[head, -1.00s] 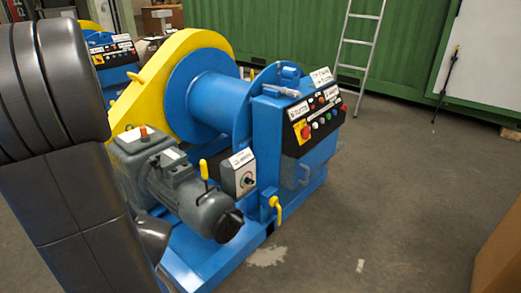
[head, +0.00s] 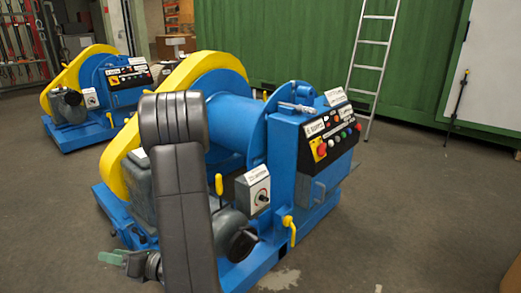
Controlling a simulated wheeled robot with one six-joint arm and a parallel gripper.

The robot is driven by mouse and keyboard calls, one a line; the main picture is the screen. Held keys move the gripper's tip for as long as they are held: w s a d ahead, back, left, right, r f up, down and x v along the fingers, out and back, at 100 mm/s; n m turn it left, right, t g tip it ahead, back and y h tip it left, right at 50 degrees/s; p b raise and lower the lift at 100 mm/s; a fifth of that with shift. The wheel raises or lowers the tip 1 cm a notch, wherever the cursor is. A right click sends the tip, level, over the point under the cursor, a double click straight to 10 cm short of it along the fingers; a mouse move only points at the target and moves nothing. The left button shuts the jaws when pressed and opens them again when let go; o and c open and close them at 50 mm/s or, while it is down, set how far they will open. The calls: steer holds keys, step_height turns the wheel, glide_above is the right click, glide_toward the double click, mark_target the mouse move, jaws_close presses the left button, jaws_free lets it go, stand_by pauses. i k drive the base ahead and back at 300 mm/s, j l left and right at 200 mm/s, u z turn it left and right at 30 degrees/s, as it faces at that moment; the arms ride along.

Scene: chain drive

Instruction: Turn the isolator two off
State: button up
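A grey box with a round black knob (head: 262,197) and a white label is mounted on the near blue winch (head: 285,150), right of my arm. A similar small grey box (head: 91,98) is on the far winch (head: 115,80) at the back left. The labels are too small to read, so I cannot tell which box is isolator two. My gripper (head: 112,258) seems to be the green-tipped end at the lower left, low beside the near winch's base and apart from both boxes. Whether its fingers are open or shut is unclear.
The near winch has a control panel (head: 333,135) with coloured buttons, a yellow lever (head: 219,184) and a yellow handle (head: 289,230). A ladder (head: 371,65) leans on the green container (head: 300,45). The floor (head: 400,220) to the right is clear.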

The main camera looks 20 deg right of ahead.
mark_target(321, 150)
steer(key=i+l+z, duration=0.1)
steer(key=z, duration=0.3)
steer(key=i+l+z, duration=0.15)
steer(key=l+z, duration=0.15)
steer(key=z, duration=0.15)
steer(key=i+l+z, duration=0.1)
steer(key=z, duration=0.3)
steer(key=i+z, duration=0.25)
steer(key=z, duration=0.15)
steer(key=i+z, duration=0.2)
steer(key=i, duration=0.65)
